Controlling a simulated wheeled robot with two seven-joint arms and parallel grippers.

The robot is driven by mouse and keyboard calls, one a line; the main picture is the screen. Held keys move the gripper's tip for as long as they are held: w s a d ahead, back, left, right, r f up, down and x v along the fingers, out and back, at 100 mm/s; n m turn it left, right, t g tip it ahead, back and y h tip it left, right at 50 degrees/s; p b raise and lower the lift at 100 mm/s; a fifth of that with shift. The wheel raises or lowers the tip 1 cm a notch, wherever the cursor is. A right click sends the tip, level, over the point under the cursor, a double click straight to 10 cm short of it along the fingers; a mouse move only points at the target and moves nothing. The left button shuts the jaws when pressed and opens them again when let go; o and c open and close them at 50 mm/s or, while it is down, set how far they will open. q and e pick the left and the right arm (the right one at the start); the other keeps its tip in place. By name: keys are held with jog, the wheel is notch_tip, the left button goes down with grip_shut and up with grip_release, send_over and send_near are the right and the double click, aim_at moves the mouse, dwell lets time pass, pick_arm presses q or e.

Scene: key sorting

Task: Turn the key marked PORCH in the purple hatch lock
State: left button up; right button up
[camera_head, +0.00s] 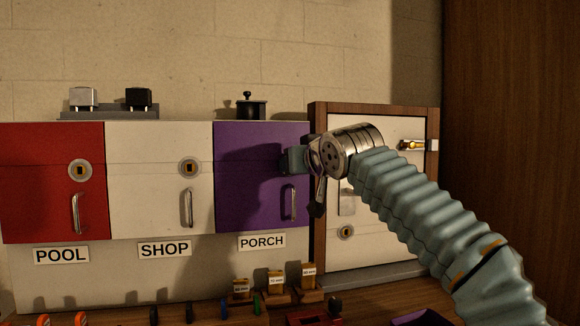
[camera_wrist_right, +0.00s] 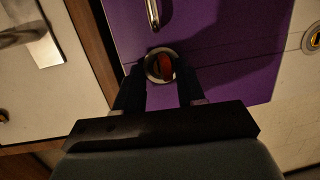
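The purple hatch (camera_head: 248,184) has a PORCH sign (camera_head: 262,242) below it and a metal handle (camera_head: 288,203). In the head view my right gripper (camera_head: 292,159) is at its upper right part and hides the lock. In the right wrist view the purple hatch lock (camera_wrist_right: 151,73) is a round metal ring. A red-orange key head (camera_wrist_right: 165,68) shows at the lock; no marking on it is readable. My right gripper's dark fingers (camera_wrist_right: 161,82) stand apart on either side of it, with gaps visible. My left gripper is not in view.
A red hatch (camera_head: 40,180) and a white hatch (camera_head: 140,180) are to the left. A wood-framed panel (camera_head: 385,245) is at the right, behind my arm.

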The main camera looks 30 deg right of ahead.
jog(key=shift+s, duration=0.1)
jog(key=b+v, duration=0.2)
jog(key=v, duration=1.1)
jog(key=shift+s, duration=0.3)
